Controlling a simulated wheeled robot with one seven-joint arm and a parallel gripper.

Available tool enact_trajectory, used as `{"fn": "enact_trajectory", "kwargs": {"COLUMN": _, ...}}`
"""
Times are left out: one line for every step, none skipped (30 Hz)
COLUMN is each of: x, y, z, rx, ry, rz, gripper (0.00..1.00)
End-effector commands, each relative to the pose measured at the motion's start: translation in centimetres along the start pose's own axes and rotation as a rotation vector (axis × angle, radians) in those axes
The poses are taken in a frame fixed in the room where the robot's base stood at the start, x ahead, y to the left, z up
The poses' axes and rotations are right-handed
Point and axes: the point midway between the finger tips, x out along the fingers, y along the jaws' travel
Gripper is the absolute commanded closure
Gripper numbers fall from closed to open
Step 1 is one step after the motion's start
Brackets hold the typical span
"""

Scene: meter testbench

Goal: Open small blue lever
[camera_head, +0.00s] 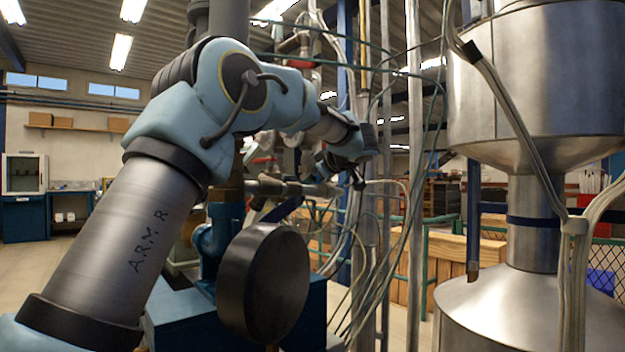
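My arm reaches from the lower left up and over to the pipework in the middle of the view. Its end, my gripper (357,181), is small and dark among the pipes and hoses, just above the right end of a horizontal metal pipe (295,188). I cannot make out its fingers or whether it touches anything. I cannot pick out the small blue lever with certainty.
A large dark round meter body (264,283) stands in front of the blue pump housing (215,245). Vertical pipes (414,180) and loose hoses crowd the space right of my gripper. A big steel vessel (535,85) fills the right side. Wooden crates (465,262) stand behind.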

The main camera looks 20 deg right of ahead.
Motion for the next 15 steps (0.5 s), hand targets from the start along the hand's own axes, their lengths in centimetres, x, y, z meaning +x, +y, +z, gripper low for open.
{"fn": "enact_trajectory", "kwargs": {"x": -0.01, "y": 0.0, "z": -0.01, "rx": 0.0, "ry": 0.0, "rz": 0.0, "gripper": 0.0}}
{"fn": "enact_trajectory", "kwargs": {"x": -0.01, "y": 0.0, "z": -0.01, "rx": 0.0, "ry": 0.0, "rz": 0.0, "gripper": 0.02}}
{"fn": "enact_trajectory", "kwargs": {"x": -0.02, "y": 0.0, "z": -0.01, "rx": 0.0, "ry": 0.0, "rz": 0.0, "gripper": 0.07}}
{"fn": "enact_trajectory", "kwargs": {"x": -0.02, "y": 0.0, "z": -0.01, "rx": 0.0, "ry": 0.0, "rz": 0.0, "gripper": 0.1}}
{"fn": "enact_trajectory", "kwargs": {"x": -0.02, "y": 0.0, "z": -0.01, "rx": 0.0, "ry": 0.0, "rz": 0.0, "gripper": 0.14}}
{"fn": "enact_trajectory", "kwargs": {"x": -0.03, "y": 0.0, "z": -0.01, "rx": 0.0, "ry": 0.0, "rz": 0.0, "gripper": 0.18}}
{"fn": "enact_trajectory", "kwargs": {"x": -0.03, "y": 0.0, "z": -0.01, "rx": 0.0, "ry": 0.0, "rz": 0.0, "gripper": 0.21}}
{"fn": "enact_trajectory", "kwargs": {"x": -0.03, "y": 0.0, "z": -0.01, "rx": 0.0, "ry": 0.0, "rz": 0.0, "gripper": 0.25}}
{"fn": "enact_trajectory", "kwargs": {"x": -0.03, "y": 0.0, "z": -0.01, "rx": 0.0, "ry": 0.0, "rz": 0.0, "gripper": 0.29}}
{"fn": "enact_trajectory", "kwargs": {"x": -0.03, "y": 0.0, "z": -0.01, "rx": 0.0, "ry": 0.0, "rz": 0.0, "gripper": 0.33}}
{"fn": "enact_trajectory", "kwargs": {"x": -0.03, "y": 0.0, "z": -0.01, "rx": 0.0, "ry": 0.0, "rz": 0.0, "gripper": 0.36}}
{"fn": "enact_trajectory", "kwargs": {"x": -0.03, "y": -0.01, "z": -0.01, "rx": 0.0, "ry": 0.0, "rz": 0.0, "gripper": 0.41}}
{"fn": "enact_trajectory", "kwargs": {"x": -0.03, "y": -0.01, "z": 0.0, "rx": 0.0, "ry": 0.0, "rz": 0.0, "gripper": 0.44}}
{"fn": "enact_trajectory", "kwargs": {"x": -0.03, "y": -0.01, "z": 0.0, "rx": 0.0, "ry": 0.0, "rz": 0.0, "gripper": 0.47}}
{"fn": "enact_trajectory", "kwargs": {"x": -0.03, "y": -0.01, "z": 0.0, "rx": 0.0, "ry": 0.0, "rz": 0.0, "gripper": 0.52}}
